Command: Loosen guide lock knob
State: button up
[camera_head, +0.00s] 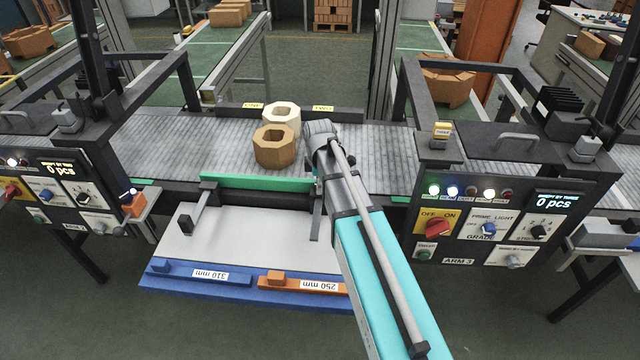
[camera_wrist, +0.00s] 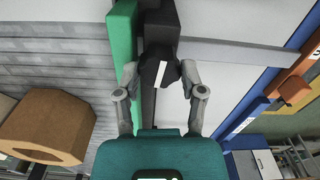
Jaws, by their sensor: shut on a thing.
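A black lock knob (camera_wrist: 152,73) with a white line on its face sits by the black block at the green guide bar (camera_wrist: 124,60). The white line is slightly tilted. My gripper (camera_wrist: 163,82) is shut on this knob, one grey finger on each side. In the head view my arm comes down over the right end of the green guide bar (camera_head: 255,183), with my gripper (camera_head: 317,186) there. The arm and wrist hide most of the knob in that view. A second rod with a black end (camera_head: 185,223) stands at the bar's left.
Two octagonal bricks, brown (camera_head: 274,158) and cream (camera_head: 281,113), stand on the grey roller conveyor (camera_head: 215,155) behind the bar. A blue gauge bar (camera_head: 215,282) and an orange one (camera_head: 290,283) lie along the plate's front. A control panel (camera_head: 490,225) stands at right.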

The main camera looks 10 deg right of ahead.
jog(key=shift+s+n, duration=0.1)
jog(key=shift+n, duration=0.4)
jog(key=o, duration=1.1)
jog(key=shift+o, duration=0.2)
jog(key=shift+r, duration=0.15)
